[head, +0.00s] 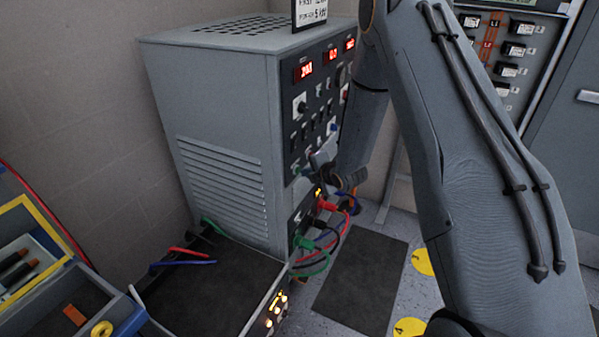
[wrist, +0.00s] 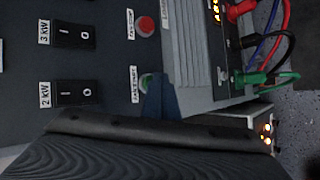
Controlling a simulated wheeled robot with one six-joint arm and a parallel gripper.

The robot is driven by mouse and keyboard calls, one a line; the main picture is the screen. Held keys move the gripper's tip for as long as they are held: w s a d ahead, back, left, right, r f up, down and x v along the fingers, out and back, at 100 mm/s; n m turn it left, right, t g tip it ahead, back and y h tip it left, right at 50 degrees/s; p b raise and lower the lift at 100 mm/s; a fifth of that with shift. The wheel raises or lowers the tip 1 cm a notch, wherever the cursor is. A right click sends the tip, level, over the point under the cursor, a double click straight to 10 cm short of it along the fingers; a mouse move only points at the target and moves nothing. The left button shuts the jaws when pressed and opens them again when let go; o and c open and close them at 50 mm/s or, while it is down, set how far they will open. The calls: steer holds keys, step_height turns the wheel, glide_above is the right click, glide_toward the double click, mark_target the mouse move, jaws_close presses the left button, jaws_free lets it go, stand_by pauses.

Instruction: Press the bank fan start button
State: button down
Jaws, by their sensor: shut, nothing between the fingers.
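The grey load bank cabinet (head: 225,125) stands at centre-left in the head view, its black control panel facing right. The green fan start button (wrist: 144,81) shows at mid-frame in the wrist view, beside its small white label, and is partly covered by my gripper. My gripper (head: 317,164) is shut and empty at the lower part of the panel. In the wrist view its blue-grey tip (wrist: 158,95) overlaps the button's edge; I cannot tell whether they touch. The red fan stop button (wrist: 145,23) sits above the green one in the wrist view.
Black rocker switches labelled 3 kW (wrist: 74,36) and 2 kW (wrist: 75,93) are close by. Coloured cables (head: 325,235) plug in below the panel. A black-topped unit (head: 215,290) stands in front of the cabinet. A dark mat (head: 362,280) lies on the floor.

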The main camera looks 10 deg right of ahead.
stand_by(0.4)
steer(key=shift+s+d, duration=0.45)
steer(key=shift+d, duration=0.2)
steer(key=s+d+p, duration=0.1)
steer(key=s+d, duration=0.2)
steer(key=d, duration=0.2)
steer(key=shift+s, duration=0.25)
steer(key=shift+a, duration=0.1)
stand_by(0.5)
steer(key=s+d+r+m+g+h, duration=0.2)
steer(key=s+r+m+g+h, duration=0.2)
steer(key=s+r+m, duration=0.6)
steer(key=s+a+r+m+g, duration=0.2)
steer(key=s+m, duration=0.4)
steer(key=s, duration=0.5)
steer(key=s+a+r+m+g, duration=0.2)
steer(key=s+m, duration=0.5)
steer(key=s, duration=0.5)
step_height(320, 180, up, 2)
steer(key=shift+r+g, duration=0.15)
steer(key=shift+g, duration=0.65)
